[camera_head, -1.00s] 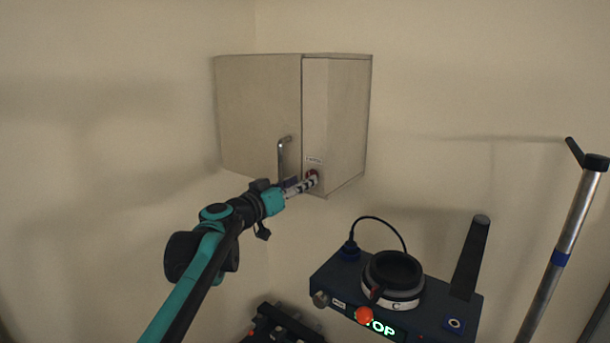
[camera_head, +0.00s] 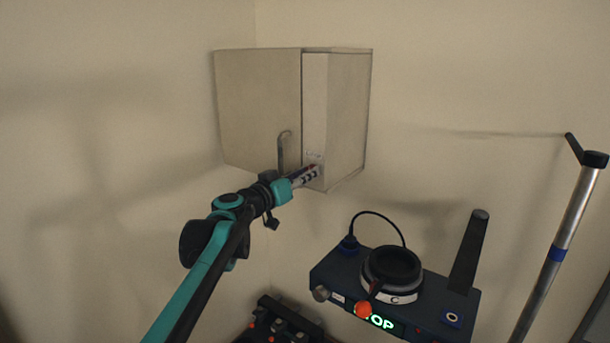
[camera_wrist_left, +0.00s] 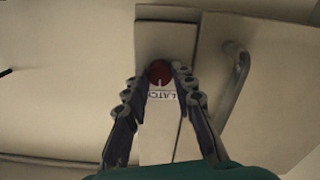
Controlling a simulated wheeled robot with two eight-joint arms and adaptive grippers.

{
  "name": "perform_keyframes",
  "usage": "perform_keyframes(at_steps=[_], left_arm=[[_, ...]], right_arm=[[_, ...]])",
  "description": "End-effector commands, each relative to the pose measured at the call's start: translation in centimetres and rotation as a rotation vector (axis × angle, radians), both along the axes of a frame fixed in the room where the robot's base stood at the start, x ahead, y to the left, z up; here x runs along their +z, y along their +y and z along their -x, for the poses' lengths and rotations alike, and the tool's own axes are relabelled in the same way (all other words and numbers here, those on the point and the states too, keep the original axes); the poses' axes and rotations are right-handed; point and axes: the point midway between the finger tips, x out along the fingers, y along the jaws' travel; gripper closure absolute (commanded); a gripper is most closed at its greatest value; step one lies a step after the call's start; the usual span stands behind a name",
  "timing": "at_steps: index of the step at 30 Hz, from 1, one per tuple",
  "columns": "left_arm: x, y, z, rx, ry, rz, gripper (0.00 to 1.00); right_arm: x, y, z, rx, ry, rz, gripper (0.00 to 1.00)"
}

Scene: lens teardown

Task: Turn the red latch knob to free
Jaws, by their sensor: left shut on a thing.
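The red latch knob (camera_wrist_left: 159,73) sits on a narrow pale strip of the wall cabinet (camera_head: 258,105), beside a label reading LATCH (camera_wrist_left: 162,96). In the left wrist view a short pale line marks the knob's face. My left gripper (camera_head: 312,172) reaches up to the strip; in the left wrist view its two fingers (camera_wrist_left: 159,76) stand on either side of the knob and are shut on it. In the head view the gripper hides the knob. My right gripper is not in view.
A bent metal handle (camera_head: 283,150) stands on the cabinet front close to my left gripper. Below right is a dark blue device (camera_head: 335,275) with a round black-and-white ring (camera_head: 391,270), an orange-red knob (camera_head: 363,310) and a lit green display. A metal pole (camera_head: 560,250) stands at right.

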Motion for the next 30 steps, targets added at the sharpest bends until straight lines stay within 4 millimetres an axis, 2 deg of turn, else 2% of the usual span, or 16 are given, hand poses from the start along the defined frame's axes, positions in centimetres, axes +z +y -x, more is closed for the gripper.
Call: perform_keyframes(at_steps=[11, 30], left_arm=[[0.0, 0.0, 0.0, -0.001, 0.114, 0.159, 1.0], [0.0, 0.0, 0.0, 0.001, 0.468, 0.647, 1.0]], right_arm=[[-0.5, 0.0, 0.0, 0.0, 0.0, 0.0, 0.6], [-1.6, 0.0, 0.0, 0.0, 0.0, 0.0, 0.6]])
